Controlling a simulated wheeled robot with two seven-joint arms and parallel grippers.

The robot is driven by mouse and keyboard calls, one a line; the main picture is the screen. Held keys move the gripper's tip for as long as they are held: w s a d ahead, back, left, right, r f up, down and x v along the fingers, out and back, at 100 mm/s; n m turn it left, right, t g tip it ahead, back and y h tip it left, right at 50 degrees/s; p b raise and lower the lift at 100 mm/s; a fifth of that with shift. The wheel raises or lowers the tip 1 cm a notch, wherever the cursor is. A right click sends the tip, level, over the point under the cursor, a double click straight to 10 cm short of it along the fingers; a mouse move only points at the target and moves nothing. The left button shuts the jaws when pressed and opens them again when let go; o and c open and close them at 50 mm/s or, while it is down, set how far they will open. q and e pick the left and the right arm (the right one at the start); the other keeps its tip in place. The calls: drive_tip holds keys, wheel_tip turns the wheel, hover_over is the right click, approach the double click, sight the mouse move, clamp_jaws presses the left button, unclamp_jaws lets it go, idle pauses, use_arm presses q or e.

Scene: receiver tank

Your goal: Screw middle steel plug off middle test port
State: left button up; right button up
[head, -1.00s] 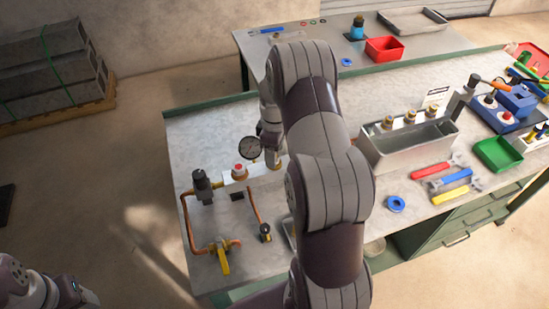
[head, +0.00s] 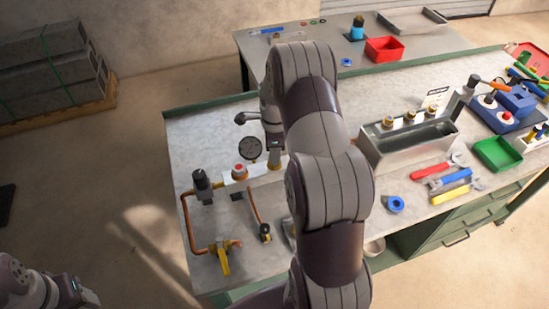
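Three brass-coloured fittings with pale tops stand in a row at the back of the grey metal trough on the bench. I take the centre one for the middle test port (head: 410,119) with its middle steel plug (head: 411,113) on top. My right gripper (head: 274,157) is well left of it, pointing down at the right end of the pale valve block (head: 240,177). Its fingers are small and partly hidden by my own arm, so I cannot tell their opening. My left gripper (head: 78,294) is low at the left edge, off the bench, its opening unclear.
A black gauge (head: 251,149), copper pipes and a yellow-handled valve (head: 223,262) surround the block. The grey trough (head: 400,150) stands right of my arm.

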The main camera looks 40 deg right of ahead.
drive_tip(key=n, duration=0.3)
clamp_jaws()
wheel_tip(320, 180, up, 6)
drive_tip(key=p, duration=0.5)
drive_tip(key=shift+r, duration=0.15)
drive_tip(key=shift+f, duration=0.2)
